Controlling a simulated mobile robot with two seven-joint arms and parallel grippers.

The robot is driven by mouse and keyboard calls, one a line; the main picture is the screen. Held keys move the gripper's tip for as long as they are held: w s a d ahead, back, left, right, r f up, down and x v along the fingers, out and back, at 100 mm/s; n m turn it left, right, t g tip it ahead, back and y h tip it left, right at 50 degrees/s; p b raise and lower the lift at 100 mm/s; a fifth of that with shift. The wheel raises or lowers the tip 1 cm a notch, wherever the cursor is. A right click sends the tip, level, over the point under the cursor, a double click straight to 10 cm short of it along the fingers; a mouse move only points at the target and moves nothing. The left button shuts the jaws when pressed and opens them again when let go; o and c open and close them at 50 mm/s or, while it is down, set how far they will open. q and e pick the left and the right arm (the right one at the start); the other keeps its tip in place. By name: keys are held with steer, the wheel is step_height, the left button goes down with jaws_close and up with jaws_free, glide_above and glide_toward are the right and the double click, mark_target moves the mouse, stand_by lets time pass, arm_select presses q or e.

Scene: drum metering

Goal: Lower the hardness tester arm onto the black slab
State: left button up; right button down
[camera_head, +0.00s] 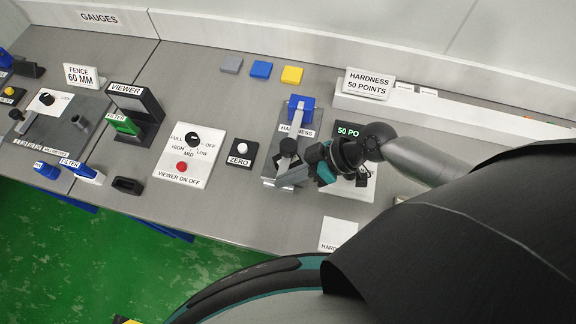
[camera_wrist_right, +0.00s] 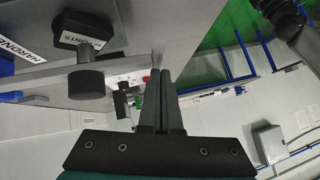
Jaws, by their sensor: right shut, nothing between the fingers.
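The hardness tester stands on the bench in the middle of the head view, with a blue block (camera_head: 300,108) at its far end. Its grey arm (camera_head: 297,124) runs from there toward the near edge and carries a black knob (camera_head: 288,146). A dark patch, likely the black slab (camera_head: 281,159), shows beneath the knob, mostly hidden. My right gripper (camera_head: 312,163) is just right of the knob, shut and empty. In the wrist view its fingers (camera_wrist_right: 162,80) are together, and a black knob (camera_wrist_right: 86,82) shows left of them, apart. My left gripper is out of view.
A "50 POINTS" display (camera_head: 348,130) stands right of the tester, partly behind my right arm. The ZERO button box (camera_head: 241,153) and viewer panel (camera_head: 190,155) lie to the left. Grey, blue and yellow blocks (camera_head: 261,69) lie behind. Bare bench lies between them and the panel.

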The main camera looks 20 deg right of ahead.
step_height(320, 180, down, 2)
steer(key=shift+f+b, duration=0.1)
steer(key=shift+b, duration=0.4)
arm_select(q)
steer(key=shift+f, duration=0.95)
arm_select(e)
steer(key=shift+s+f, duration=0.1)
steer(key=shift+s, duration=0.2)
